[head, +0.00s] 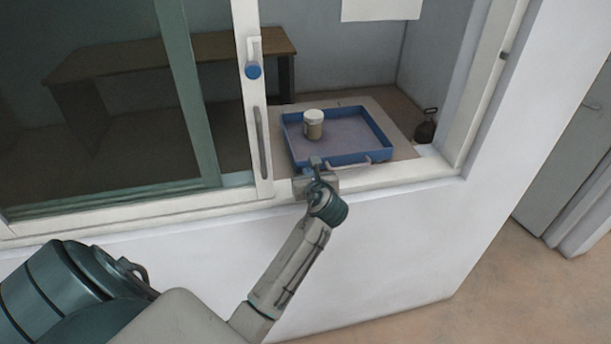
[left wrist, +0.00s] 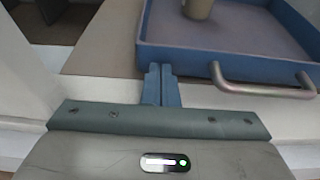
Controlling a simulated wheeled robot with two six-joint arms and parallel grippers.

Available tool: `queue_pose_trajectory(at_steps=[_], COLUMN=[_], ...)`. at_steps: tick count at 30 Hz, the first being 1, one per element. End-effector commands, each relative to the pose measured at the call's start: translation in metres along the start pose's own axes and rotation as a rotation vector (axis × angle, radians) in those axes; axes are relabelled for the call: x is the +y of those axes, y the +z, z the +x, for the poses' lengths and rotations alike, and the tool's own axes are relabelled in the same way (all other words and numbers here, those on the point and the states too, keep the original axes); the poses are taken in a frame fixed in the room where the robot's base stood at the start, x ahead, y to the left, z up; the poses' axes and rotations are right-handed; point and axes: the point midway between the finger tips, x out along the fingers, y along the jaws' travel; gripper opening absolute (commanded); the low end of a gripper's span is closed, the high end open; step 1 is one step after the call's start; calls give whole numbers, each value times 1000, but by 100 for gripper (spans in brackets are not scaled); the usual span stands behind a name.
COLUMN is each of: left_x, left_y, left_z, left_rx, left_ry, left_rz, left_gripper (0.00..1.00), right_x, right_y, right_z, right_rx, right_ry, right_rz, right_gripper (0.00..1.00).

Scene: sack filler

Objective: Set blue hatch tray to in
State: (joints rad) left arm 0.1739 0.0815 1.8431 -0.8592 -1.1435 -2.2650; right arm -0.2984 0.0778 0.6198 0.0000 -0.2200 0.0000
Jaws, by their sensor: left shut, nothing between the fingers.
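The blue hatch tray (head: 375,157) sits on a board in the open part of the hatch, with a white-lidded jar (head: 313,124) standing in it. A metal bar handle (head: 348,163) is on the tray's near wall; it also shows in the left wrist view (left wrist: 262,90). My left gripper (head: 317,163) is shut and empty, its fingertips (left wrist: 158,78) close to the tray's near wall, left of the handle. I cannot tell whether they touch the wall. The tray (left wrist: 190,60) fills the upper right of the left wrist view. My right gripper is not in view.
The white frame (head: 470,110) bounds the opening at right. A dark jug (head: 426,127) and a wooden bench (head: 180,50) are beyond the hatch.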

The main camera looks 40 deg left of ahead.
Motion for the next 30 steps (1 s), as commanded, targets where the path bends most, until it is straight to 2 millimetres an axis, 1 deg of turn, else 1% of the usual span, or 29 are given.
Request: queue_pose_trajectory(at_steps=[1,5,14,16,20,24,27,30], left_x=[0,-1,0,0,0,0,0,0], left_y=[-2,-1,0,2,11,17,18,17], left_z=[-1,-2,-2,-1,12,31,41,46], left_rx=[0,0,0,-1,-1,-2,-1,-1], left_ry=[-1,0,1,1,3,3,2,2], left_rz=[-1,-1,0,1,5,3,1,1], left_gripper=[0,0,0,0,0,0,0,0], right_x=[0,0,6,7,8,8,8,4], right_y=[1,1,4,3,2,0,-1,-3], right_z=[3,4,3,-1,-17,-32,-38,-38], right_rx=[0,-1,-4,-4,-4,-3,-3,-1], right_ry=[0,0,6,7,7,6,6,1], right_rz=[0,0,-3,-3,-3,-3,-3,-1], right_gripper=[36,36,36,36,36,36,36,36])
